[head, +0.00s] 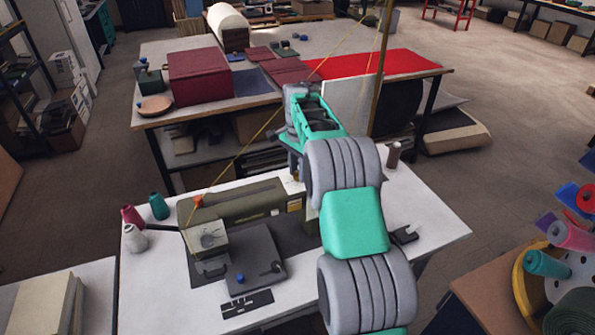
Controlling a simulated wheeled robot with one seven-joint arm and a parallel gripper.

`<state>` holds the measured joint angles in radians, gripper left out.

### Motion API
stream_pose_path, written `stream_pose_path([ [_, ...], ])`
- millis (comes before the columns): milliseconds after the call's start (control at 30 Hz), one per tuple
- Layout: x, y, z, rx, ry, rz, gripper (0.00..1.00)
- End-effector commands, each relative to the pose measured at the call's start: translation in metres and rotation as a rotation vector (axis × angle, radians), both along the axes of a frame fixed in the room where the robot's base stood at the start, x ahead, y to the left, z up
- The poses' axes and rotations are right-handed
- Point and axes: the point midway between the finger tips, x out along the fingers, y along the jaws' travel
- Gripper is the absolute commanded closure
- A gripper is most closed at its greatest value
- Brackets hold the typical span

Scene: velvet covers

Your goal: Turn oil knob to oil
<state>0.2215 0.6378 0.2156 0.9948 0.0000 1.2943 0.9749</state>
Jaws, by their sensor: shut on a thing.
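An olive-green sewing machine (246,203) stands on a white worktable (433,219). My arm reaches over the table from the lower right. My gripper (294,172) points down at the right end of the machine, partly hidden behind my own wrist and arm. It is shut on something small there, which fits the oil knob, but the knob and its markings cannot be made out. The knob's turn angle cannot be read.
Teal (159,206), crimson (132,217) and white (135,238) thread cones stand left of the machine. A brown spool (393,154) stands right of my arm. A yellow thread runs up to a tall pole (381,75). Behind is a table with a dark red block (200,76).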

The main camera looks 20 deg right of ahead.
Motion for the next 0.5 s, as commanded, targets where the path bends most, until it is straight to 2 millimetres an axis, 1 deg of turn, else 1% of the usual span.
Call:
stream_pose_path([
  [500,0.0003,-0.0004,0.0003,0.0,-0.001,0.483,1.0],
])
